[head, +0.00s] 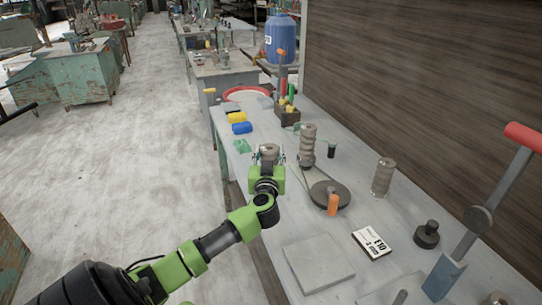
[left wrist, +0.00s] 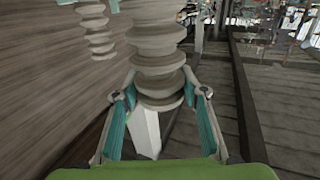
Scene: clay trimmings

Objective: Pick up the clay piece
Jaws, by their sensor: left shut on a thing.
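The clay piece (head: 269,150) is a grey, ribbed lump between the fingers of my left gripper (head: 268,158), at the left side of the workbench. In the left wrist view the ribbed clay piece (left wrist: 156,62) stands between the two teal-lined fingers of the left gripper (left wrist: 161,98), which are shut on its lower end. My gripper hides part of it in the head view, and I cannot tell whether it touches the bench. My right gripper is not in view.
Yellow (head: 237,117) and blue (head: 241,128) items lie beyond.

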